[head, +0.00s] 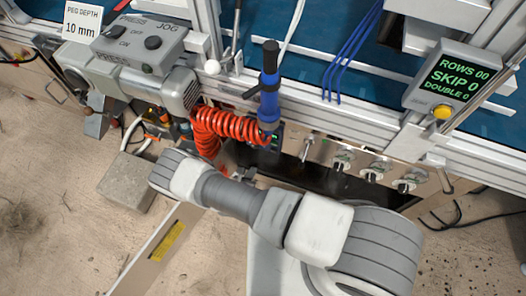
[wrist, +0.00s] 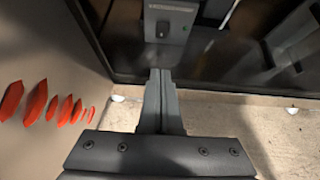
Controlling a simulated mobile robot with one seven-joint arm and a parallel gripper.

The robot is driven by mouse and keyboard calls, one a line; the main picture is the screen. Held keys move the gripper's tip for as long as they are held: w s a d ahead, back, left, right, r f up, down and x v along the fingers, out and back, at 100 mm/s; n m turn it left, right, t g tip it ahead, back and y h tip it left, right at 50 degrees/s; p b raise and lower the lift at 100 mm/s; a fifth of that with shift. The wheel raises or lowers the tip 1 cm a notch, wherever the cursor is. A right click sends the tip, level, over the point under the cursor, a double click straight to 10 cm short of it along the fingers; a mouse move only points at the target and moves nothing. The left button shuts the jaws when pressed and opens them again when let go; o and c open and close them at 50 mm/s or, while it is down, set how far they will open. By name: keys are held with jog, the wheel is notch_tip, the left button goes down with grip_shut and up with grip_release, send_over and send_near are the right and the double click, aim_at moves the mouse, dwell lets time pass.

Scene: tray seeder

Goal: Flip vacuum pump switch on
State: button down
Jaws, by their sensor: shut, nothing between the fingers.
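In the wrist view a small grey box (wrist: 168,20) with a dark toggle or knob (wrist: 162,29) on its face sits at the top centre; its lettering is too small to read, so I cannot confirm that it is the vacuum pump switch. My gripper (wrist: 160,73) is shut and empty, its fingertips pointing toward the box. The tips appear just below the box in the picture, apparently apart from it. In the head view my arm crosses the lower middle and the fingers are hidden behind it.
A red coiled hose (head: 222,124) hangs close beside my arm and also shows in the wrist view (wrist: 37,102). A blue-handled tool (head: 269,88) stands above it. A panel with several knobs (head: 343,160) lies to the right. A press jog box (head: 139,43) is at upper left.

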jog(key=b+x, duration=0.4)
jog(key=x, duration=0.5)
jog(key=shift+s+f, duration=0.1)
jog(key=shift+f, duration=0.2)
jog(key=w, duration=0.1)
jog(key=w+b, duration=0.1)
jog(key=w+d, duration=0.1)
jog(key=shift+w+f, duration=0.25)
jog(key=shift+f, duration=0.05)
jog(key=shift+w+d+r+b, duration=0.1)
jog(key=shift+w+d+b, duration=0.2)
jog(key=shift+w, duration=0.25)
